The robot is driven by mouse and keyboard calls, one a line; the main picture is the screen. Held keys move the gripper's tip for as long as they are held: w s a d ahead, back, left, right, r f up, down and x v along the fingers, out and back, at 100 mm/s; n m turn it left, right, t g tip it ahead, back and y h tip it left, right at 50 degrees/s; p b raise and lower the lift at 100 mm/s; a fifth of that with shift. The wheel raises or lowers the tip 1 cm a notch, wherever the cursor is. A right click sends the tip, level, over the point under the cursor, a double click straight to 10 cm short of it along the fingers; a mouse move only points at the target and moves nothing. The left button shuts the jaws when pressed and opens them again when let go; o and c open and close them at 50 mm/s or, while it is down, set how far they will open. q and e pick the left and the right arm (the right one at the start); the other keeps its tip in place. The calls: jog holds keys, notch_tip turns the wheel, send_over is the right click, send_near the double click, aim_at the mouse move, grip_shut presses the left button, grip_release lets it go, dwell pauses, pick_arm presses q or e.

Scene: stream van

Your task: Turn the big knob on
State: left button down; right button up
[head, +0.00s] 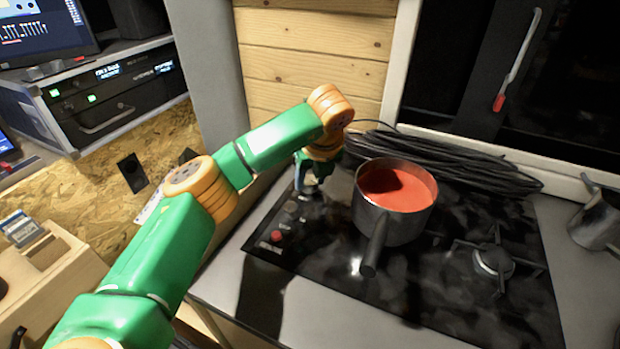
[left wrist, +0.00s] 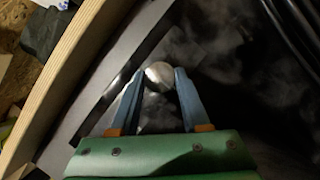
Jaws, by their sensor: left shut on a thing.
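The big knob (left wrist: 159,77) is a round, silvery-grey knob in the left wrist view. My left gripper (left wrist: 160,86) has its two blue fingers on either side of it, shut on it. In the head view my left gripper (head: 306,188) reaches down to the left part of the black stove top (head: 330,250). The knob is hard to make out there, behind the fingers. My right gripper is in neither view.
A pot (head: 395,215) of red liquid stands on the stove, close right of my gripper, its handle toward the front. Black cables (head: 440,160) lie behind it. A small red knob (head: 277,236) sits near the stove's left edge. A metal jug (head: 598,220) stands at far right.

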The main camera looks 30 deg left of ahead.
aim_at(316, 199)
pick_arm(q)
jog(key=shift+w+n, duration=0.1)
jog(key=shift+n, duration=0.5)
jog(key=shift+c, duration=1.9)
grip_release()
jog(key=v, duration=0.7)
jog(key=shift+b, duration=0.3)
jog(key=shift+w+g, duration=0.15)
jog(key=shift+g, duration=0.15)
